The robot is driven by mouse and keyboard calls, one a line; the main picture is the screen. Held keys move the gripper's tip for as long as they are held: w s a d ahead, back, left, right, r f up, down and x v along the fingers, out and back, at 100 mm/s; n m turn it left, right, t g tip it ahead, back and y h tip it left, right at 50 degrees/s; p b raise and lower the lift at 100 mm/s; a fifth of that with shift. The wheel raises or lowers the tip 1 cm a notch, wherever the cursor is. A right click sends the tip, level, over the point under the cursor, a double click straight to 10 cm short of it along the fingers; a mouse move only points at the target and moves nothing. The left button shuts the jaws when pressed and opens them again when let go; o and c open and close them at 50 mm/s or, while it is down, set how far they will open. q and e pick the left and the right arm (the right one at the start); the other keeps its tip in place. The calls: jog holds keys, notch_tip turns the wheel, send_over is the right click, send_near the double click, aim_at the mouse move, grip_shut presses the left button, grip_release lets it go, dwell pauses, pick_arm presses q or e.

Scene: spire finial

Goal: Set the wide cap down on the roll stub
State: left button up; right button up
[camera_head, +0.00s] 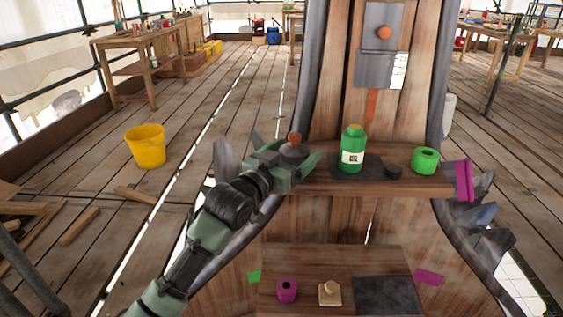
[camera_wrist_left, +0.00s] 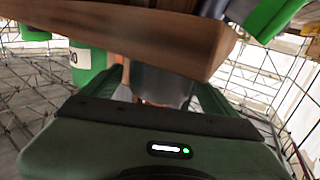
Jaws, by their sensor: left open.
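A grey, flared cap with an orange knob (camera_head: 293,149), which looks like the wide cap, stands at the left end of the upper wooden shelf. My left gripper (camera_head: 291,158) is around it, its fingers open. In the left wrist view, which looks upside down, the grey cap (camera_wrist_left: 160,85) sits between the fingers against the shelf edge. A green roll (camera_head: 425,160) stands on the shelf's right part, and a magenta roll (camera_head: 287,290) on the lower shelf. I cannot tell which is the roll stub. My right gripper is not in view.
A green oil bottle (camera_head: 352,158) stands on a dark mat right of the gripper, also in the left wrist view (camera_wrist_left: 88,62). A small dark disc (camera_head: 393,172) lies beside it. The lower shelf (camera_head: 310,257) holds a beige knobbed block (camera_head: 330,294) and a bare dark mat (camera_head: 388,295).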

aim_at(285, 159)
pick_arm(q)
jog(key=p+v, duration=0.1)
jog(key=v, duration=0.4)
jog(key=shift+s+a, duration=0.2)
jog(key=shift+s, duration=0.05)
jog(key=s+a+f+n+g+y, duration=0.1)
jog(key=s+a+f+g+y, duration=0.3)
jog(key=s+f, duration=0.6)
jog(key=s+a+f+n+g+y, duration=0.2)
jog(key=s+a+f, duration=0.5)
jog(key=f, duration=0.6)
jog(key=s+a+f+g+y, duration=0.1)
jog(key=s+a+f+g, duration=0.1)
jog(key=s, duration=0.5)
jog(key=s+a+f+g+y, duration=0.1)
jog(key=s+a+f+g, duration=0.1)
jog(key=s+f, duration=0.3)
jog(key=s+a+f+n+g, duration=0.1)
jog(key=s+a+f+g, duration=0.1)
jog(key=s, duration=0.7)
jog(key=shift+s+f+y+p, duration=0.3)
jog(key=shift+f+y, duration=0.1)
jog(key=shift+f, duration=0.45)
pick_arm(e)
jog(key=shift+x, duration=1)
pick_arm(q)
jog(key=shift+w+a, duration=0.1)
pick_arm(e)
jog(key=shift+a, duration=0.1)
